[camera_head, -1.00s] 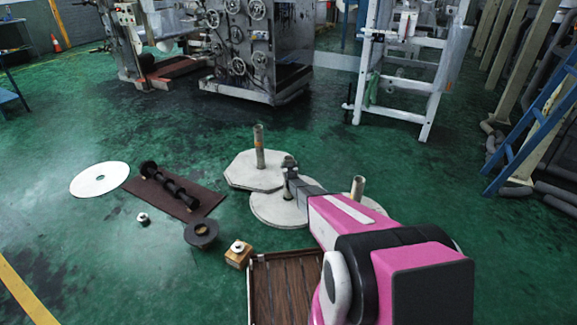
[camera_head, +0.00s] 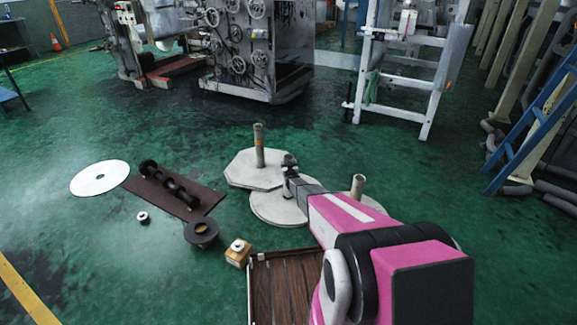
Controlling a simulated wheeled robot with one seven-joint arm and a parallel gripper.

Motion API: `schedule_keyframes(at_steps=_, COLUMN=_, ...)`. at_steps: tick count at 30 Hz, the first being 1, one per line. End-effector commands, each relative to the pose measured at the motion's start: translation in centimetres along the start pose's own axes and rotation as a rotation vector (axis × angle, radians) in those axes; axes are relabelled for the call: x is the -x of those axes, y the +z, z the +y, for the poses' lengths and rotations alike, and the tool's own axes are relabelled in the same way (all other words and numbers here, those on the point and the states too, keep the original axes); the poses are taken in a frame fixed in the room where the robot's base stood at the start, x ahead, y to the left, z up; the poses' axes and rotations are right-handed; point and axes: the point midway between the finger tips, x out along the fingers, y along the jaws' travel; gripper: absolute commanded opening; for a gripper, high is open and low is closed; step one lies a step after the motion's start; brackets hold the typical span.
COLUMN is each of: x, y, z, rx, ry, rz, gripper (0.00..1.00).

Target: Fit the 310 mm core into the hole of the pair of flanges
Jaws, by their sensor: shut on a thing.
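My gripper (camera_head: 289,164) is at the end of the pink arm, low over a pale round flange (camera_head: 266,212) in the middle of the floor. It is shut on what looks like a short core (camera_head: 287,189), upright near the flange's middle. Its lower end seems at the flange surface; I cannot tell whether it sits in a hole. An octagonal flange (camera_head: 240,172) lies behind, with a taller tube (camera_head: 259,146) upright on it. Another tube (camera_head: 357,187) stands to the right, partly behind my arm. My arm hides part of the flanges there.
A dark roller (camera_head: 170,184) lies on a brown board at left, beside a white disc (camera_head: 99,178). A dark flanged ring (camera_head: 201,232), a small white ring (camera_head: 143,217) and a wooden block (camera_head: 238,254) are nearer. A slatted tray (camera_head: 285,290) is in front. Machines stand behind.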

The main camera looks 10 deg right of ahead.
Motion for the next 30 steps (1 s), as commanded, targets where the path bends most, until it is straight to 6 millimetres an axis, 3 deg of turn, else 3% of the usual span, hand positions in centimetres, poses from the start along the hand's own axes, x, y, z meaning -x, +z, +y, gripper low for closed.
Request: schedule_keyframes(at_steps=30, x=-0.03, y=0.83, z=0.00, rx=0.000, ry=0.000, rz=0.002, gripper=0.16)
